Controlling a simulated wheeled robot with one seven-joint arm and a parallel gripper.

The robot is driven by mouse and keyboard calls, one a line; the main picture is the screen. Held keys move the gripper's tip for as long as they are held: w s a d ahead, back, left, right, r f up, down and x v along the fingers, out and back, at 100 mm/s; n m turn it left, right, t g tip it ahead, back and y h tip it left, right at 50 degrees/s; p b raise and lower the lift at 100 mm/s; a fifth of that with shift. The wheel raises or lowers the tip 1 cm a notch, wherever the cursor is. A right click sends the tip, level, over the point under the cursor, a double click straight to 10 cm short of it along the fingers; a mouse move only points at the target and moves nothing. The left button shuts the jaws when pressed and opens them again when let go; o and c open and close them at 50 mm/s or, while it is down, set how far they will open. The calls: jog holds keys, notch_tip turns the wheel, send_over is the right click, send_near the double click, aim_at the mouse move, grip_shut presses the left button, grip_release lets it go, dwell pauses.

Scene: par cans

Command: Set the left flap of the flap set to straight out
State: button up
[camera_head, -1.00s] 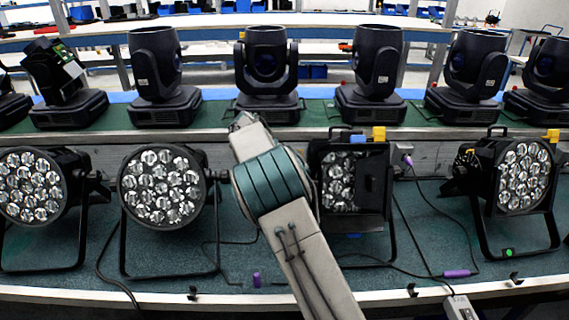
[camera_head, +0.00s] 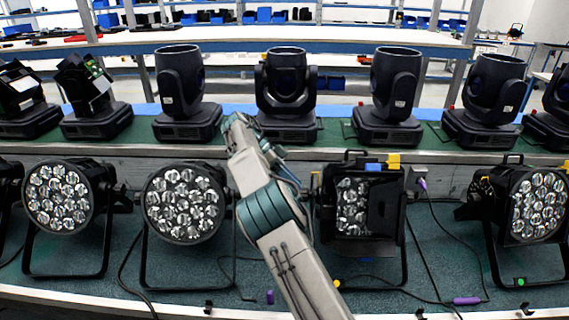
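The flap set is on the front of the par can (camera_head: 352,205) right of centre. A broad dark flap (camera_head: 384,205) covers the right part of its lens face. A yellow piece (camera_head: 393,161) and a blue piece (camera_head: 373,167) show at its top, and a blue edge shows at its bottom. The left flap cannot be made out clearly; my arm lies just left of that side. My arm rises from the bottom middle and leans left, its upper end in front of the back row. I cannot make out my gripper's fingers.
Par cans without flaps (camera_head: 184,203) stand to the left, and another par can (camera_head: 537,205) stands at the right. Moving heads (camera_head: 286,95) line the raised shelf behind. Cables with purple connectors (camera_head: 466,300) lie on the green bench top (camera_head: 200,290).

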jog(key=p+v, duration=0.2)
jog(key=p, duration=0.3)
jog(key=shift+w+a+r+p, duration=0.1)
jog(key=shift+a+r+p, duration=0.1)
jog(key=shift+r+p, duration=0.1)
jog(key=shift+a, duration=0.1)
